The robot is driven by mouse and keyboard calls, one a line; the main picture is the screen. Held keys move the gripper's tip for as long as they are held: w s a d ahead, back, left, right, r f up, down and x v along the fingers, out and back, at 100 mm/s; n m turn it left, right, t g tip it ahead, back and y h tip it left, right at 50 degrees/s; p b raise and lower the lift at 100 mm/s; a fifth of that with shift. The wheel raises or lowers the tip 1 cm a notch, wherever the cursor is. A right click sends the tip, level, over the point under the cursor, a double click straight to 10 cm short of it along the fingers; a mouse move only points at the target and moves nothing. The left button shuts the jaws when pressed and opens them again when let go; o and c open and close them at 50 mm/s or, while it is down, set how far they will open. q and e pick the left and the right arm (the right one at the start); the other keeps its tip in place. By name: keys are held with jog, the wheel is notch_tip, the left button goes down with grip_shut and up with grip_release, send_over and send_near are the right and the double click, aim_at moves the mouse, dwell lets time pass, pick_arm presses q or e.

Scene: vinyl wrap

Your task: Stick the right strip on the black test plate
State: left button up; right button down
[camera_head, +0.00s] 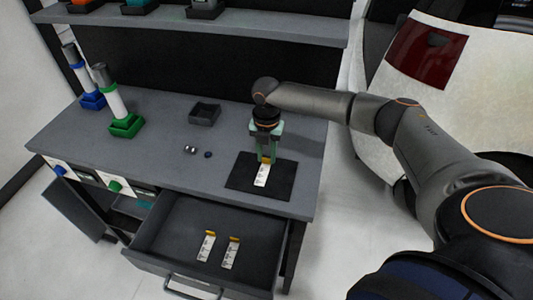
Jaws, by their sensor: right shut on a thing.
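The black test plate (279,187) lies flat on the grey workbench near its front right edge. My right gripper (265,157) points down over the plate's back part and is shut on the yellow end of a white strip (261,175). The strip's white part shows in front of the fingers, over the middle of the plate. I cannot tell whether it touches the plate. Two more white strips with yellow ends, a left one (205,248) and a right one (231,254), lie in the open drawer. My left gripper is not in view.
The open drawer (176,222) juts out below the bench front. A small dark tray (204,113), a silver round piece (190,149) and a small dark piece (208,154) sit left of the plate. Rolls stand in a green holder (126,126) and a blue holder (93,101).

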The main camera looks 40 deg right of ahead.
jog(key=shift+s+f, duration=0.1)
jog(key=c, duration=0.5)
grip_release()
notch_tip(320, 180, up, 13)
jog(key=shift+f, duration=0.2)
